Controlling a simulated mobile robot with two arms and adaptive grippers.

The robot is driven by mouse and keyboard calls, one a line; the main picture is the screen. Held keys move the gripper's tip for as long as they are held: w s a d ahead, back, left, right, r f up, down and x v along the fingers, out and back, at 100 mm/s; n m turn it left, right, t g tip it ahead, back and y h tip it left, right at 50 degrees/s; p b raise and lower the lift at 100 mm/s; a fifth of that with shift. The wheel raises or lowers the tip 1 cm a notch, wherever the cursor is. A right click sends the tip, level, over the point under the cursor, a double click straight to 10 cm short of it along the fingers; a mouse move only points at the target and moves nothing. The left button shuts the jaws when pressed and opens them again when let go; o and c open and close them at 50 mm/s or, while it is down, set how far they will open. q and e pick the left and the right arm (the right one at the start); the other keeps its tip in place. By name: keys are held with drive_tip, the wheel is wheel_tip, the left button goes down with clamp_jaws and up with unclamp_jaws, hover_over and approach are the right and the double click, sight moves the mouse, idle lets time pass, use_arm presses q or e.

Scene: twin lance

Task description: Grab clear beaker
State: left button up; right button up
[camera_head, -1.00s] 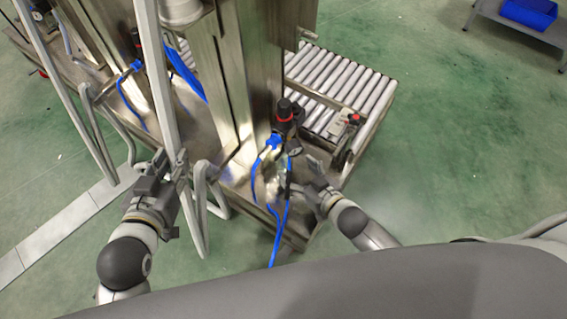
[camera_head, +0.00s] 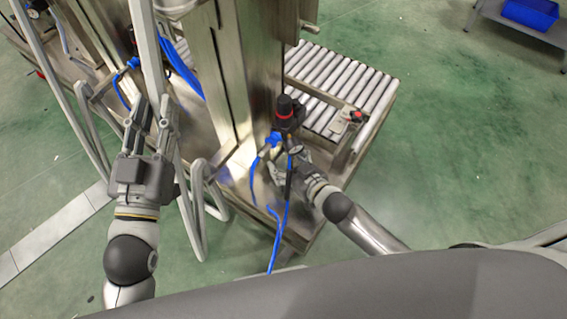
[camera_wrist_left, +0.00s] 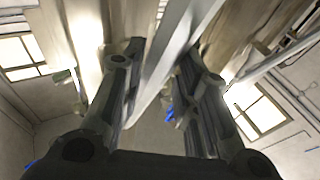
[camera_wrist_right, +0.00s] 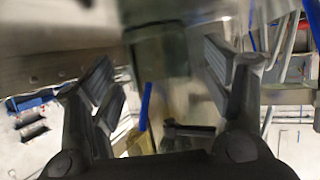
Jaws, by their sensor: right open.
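A clear, see-through cylinder that looks like the clear beaker (camera_wrist_right: 163,62) stands between the spread fingers of my right gripper (camera_wrist_right: 165,85) in the right wrist view. My right gripper is open, with a finger on either side of it; contact cannot be told. In the head view my right gripper (camera_head: 288,172) is at the fittings below the black regulator with a red ring (camera_head: 287,112), and the beaker is hard to make out there. My left gripper (camera_head: 148,125) is open beside a pale post. It also shows in the left wrist view (camera_wrist_left: 155,75), with the pale post seen between its fingers.
A steel machine column (camera_head: 228,75) rises between my arms. A roller conveyor (camera_head: 340,85) is behind my right gripper. Blue hoses (camera_head: 277,225) hang near it. Pale bent tubes (camera_head: 200,215) stand close to my left gripper. Green floor is clear to the right.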

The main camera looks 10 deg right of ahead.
drive_tip(key=shift+w+a+f, duration=0.15)
drive_tip(key=shift+w+a, duration=0.05)
drive_tip(key=shift+w, duration=0.25)
drive_tip(key=c, duration=1)
use_arm(q)
drive_tip(key=shift+s+r+t, duration=0.25)
drive_tip(key=shift+r+t, duration=0.35)
drive_tip(key=shift+r, duration=0.3)
use_arm(e)
drive_tip(key=shift+c, duration=0.2)
use_arm(q)
drive_tip(key=shift+f, duration=0.1)
